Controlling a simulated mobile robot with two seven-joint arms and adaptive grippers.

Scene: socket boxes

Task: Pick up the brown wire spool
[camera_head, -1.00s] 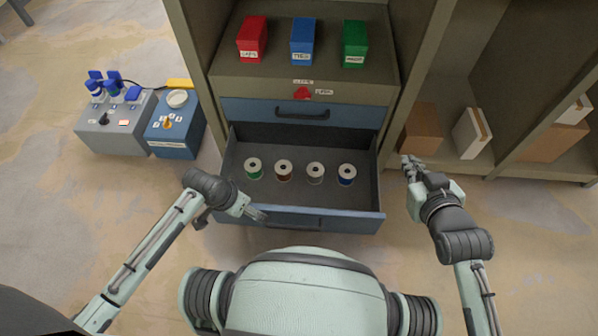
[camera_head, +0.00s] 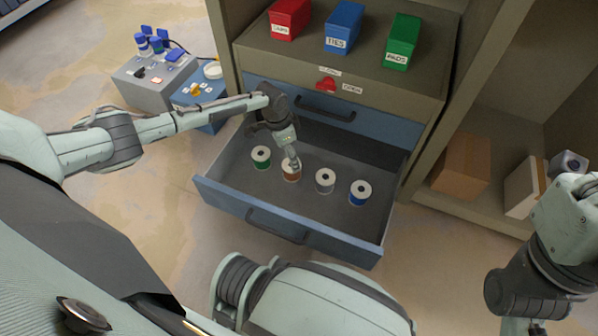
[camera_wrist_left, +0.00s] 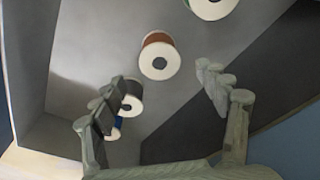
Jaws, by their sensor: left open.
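The brown wire spool (camera_head: 291,171) stands in the open drawer, second from the left in a row of spools, with a white top flange. In the left wrist view the brown spool (camera_wrist_left: 160,55) lies beyond the gap between my fingers, nearer the top. My left gripper (camera_head: 292,161) points down into the drawer, over the brown spool and partly covering it in the head view. Its fingers (camera_wrist_left: 160,92) are spread with nothing between them. Any contact with the spool cannot be told. My right arm is at the right edge; its fingers are not clear.
The shut drawer (camera_head: 345,113) is just above. Red, blue and green boxes sit on the shelf.

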